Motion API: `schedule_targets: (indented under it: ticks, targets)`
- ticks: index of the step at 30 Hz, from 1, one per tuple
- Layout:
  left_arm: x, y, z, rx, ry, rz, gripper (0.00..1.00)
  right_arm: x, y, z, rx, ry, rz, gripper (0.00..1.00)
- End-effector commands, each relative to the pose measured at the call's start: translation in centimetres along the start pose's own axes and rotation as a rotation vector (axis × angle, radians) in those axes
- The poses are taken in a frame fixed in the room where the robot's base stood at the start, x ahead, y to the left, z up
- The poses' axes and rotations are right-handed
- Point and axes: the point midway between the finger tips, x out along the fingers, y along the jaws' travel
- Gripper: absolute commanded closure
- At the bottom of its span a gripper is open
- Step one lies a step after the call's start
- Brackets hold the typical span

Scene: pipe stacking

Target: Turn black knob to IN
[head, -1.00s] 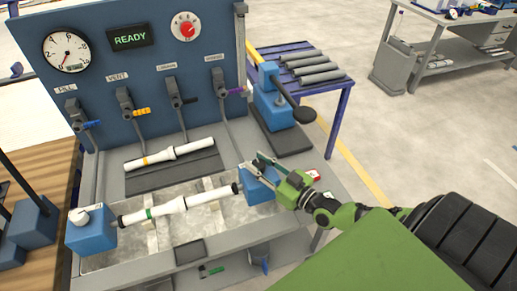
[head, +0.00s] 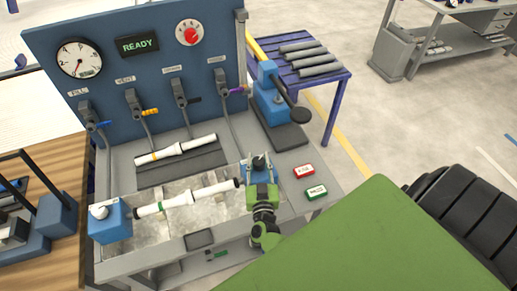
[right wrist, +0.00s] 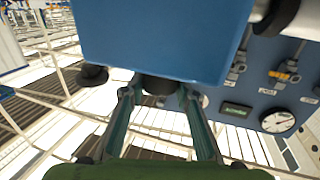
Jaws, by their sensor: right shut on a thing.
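In the right wrist view a black knob (right wrist: 157,86) sits at the lower edge of a large blue block (right wrist: 160,40). My right gripper (right wrist: 162,88) has one finger on each side of the knob and is shut on it. In the head view my right gripper (head: 259,163) is at the right-hand blue block at the trough's right end. Any IN marking cannot be read. My left gripper is not in view.
A white pipe (head: 188,199) with a green band spans the trough from the left blue block (head: 110,225). Another white pipe (head: 175,149) lies behind it. Red (head: 304,170) and green (head: 316,192) buttons are right of my gripper. A blue lever press (head: 268,100) stands behind. The panel display (head: 137,44) reads READY.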

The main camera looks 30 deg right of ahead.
Motion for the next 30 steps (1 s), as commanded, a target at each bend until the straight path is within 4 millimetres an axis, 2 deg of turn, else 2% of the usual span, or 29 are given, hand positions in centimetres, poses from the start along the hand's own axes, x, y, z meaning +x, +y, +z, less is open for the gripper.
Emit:
schedule_targets:
  ticks: [9, 23, 24, 25, 26, 30]
  targets:
    - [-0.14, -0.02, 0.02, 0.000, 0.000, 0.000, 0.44, 0.04, -0.08, -0.02, 0.002, 0.000, 0.093, 0.93]
    - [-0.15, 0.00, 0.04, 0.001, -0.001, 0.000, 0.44, 0.11, -0.01, -0.14, 0.001, 0.004, 0.104, 0.93]
    - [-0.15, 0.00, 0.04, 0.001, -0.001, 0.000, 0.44, 0.11, -0.01, -0.15, 0.001, 0.004, 0.104, 0.66]
    - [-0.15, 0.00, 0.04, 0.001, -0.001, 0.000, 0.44, 0.12, -0.01, -0.16, 0.001, 0.004, 0.104, 0.59]
    - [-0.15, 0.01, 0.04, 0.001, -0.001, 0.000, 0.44, 0.11, -0.01, -0.15, 0.001, 0.004, 0.104, 0.54]
    - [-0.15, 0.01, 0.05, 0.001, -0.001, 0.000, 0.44, 0.09, 0.00, -0.12, 0.001, 0.003, 0.103, 0.54]
